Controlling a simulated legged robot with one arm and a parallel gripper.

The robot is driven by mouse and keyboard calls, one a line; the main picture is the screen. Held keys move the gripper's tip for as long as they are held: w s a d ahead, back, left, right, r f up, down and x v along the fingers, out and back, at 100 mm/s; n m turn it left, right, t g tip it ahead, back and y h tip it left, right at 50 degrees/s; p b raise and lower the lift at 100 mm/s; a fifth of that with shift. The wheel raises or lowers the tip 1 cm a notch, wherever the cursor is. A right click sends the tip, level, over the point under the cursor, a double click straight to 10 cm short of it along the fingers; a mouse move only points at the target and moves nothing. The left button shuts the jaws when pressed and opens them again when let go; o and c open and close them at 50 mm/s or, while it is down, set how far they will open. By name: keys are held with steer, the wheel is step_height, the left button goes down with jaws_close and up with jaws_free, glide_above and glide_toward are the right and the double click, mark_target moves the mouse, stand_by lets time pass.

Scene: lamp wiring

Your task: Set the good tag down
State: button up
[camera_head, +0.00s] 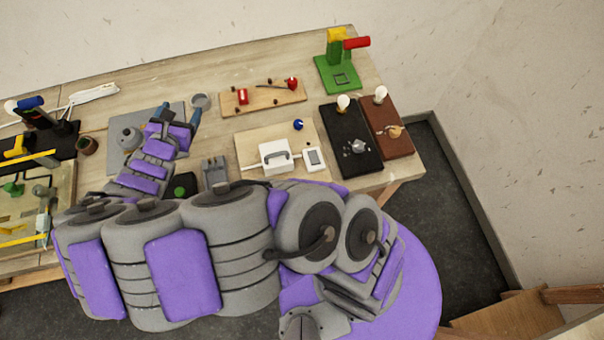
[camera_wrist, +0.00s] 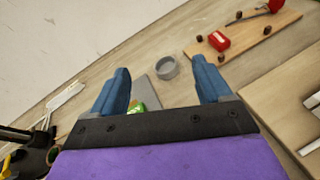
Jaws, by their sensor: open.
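My gripper (camera_head: 180,113) is open, with its two blue fingers spread wide apart over the workbench. In the wrist view, a small green piece (camera_wrist: 138,106), which may be the good tag, shows between the fingers (camera_wrist: 161,70), low and near the left one. It appears over the grey plate (camera_wrist: 150,92); whether it rests on it I cannot tell. Its lower part is hidden by the gripper body. The grey plate (camera_head: 120,105) also shows in the head view, partly covered by my arm; no green piece is visible there.
A small grey round cup (camera_head: 200,101) stands just beyond the plate. A wooden board with red parts (camera_head: 262,97) lies to the right. A white box (camera_head: 276,157), boards with bulbs (camera_head: 350,140) and a green stand (camera_head: 338,75) fill the right side. Tools crowd the left.

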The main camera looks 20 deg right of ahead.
steer(key=d+r+m+g+h, duration=0.2)
steer(key=d+r+m, duration=0.15)
steer(key=d, duration=0.35)
steer(key=s+d+r+m+g+h, duration=0.1)
steer(key=d+r+m+h, duration=0.2)
steer(key=d, duration=0.4)
steer(key=d+r+m+g, duration=0.2)
steer(key=d+r+m, duration=0.15)
steer(key=d, duration=0.35)
steer(key=s+d+r+m+g, duration=0.2)
steer(key=s+d+m+g, duration=0.3)
steer(key=s+d+m, duration=0.6)
steer(key=s+d+m+g+y, duration=0.3)
steer(key=s+d+g, duration=0.1)
steer(key=s, duration=0.6)
steer(key=s+a+m+g+y, duration=0.1)
steer(key=s+a+m+y, duration=0.4)
steer(key=s, duration=0.8)
steer(key=a+y, duration=0.1)
steer(key=a, duration=0.2)
steer(key=shift+a+m+y, duration=0.15)
steer(key=shift+m+y, duration=0.15)
steer(key=shift+y, duration=0.1)
steer(key=shift+s, duration=0.1)
